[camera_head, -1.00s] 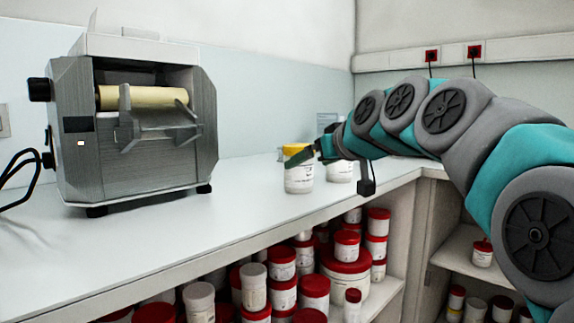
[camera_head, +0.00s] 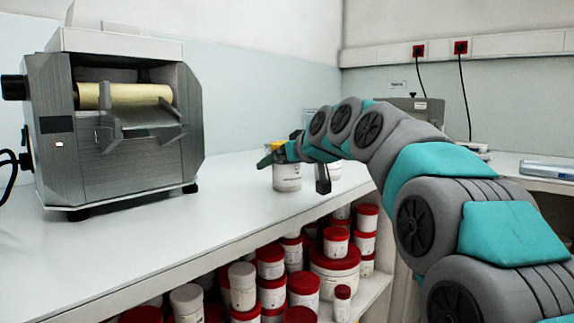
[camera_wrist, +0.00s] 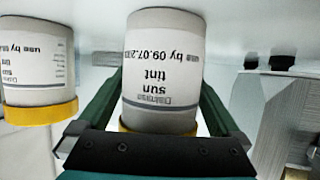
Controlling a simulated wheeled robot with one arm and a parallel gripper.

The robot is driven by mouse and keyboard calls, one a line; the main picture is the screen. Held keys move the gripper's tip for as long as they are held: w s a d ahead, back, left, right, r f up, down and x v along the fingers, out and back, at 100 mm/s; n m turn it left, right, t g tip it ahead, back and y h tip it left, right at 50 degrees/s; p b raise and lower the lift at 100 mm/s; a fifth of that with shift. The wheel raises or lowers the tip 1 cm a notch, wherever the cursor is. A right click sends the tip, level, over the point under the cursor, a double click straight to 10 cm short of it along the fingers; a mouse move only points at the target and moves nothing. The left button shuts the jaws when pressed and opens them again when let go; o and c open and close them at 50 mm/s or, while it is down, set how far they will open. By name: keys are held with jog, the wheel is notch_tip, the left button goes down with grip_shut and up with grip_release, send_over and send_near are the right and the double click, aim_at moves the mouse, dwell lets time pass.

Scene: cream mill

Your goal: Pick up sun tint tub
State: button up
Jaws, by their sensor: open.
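The sun tint tub (camera_wrist: 160,65) is white with a yellow lid. It appears upside down in the wrist view, with its label facing my camera. In the head view the tub (camera_head: 287,178) stands upright on the counter. My gripper (camera_head: 275,157) is at its lid end, and the arm hides part of the lid. In the wrist view my gripper (camera_wrist: 161,98) is open, with one green finger on each side of the tub. I cannot tell whether the fingers touch it.
A similar yellow-lidded tub (camera_wrist: 38,60) stands close beside it. A grey roller mill (camera_head: 115,130) is on the counter (camera_head: 150,235) to the left. Red-lidded tubs (camera_head: 305,285) fill the shelf below. The counter between mill and tub is clear.

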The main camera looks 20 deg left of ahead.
jog(key=c, duration=1.4)
jog(key=shift+r, duration=0.2)
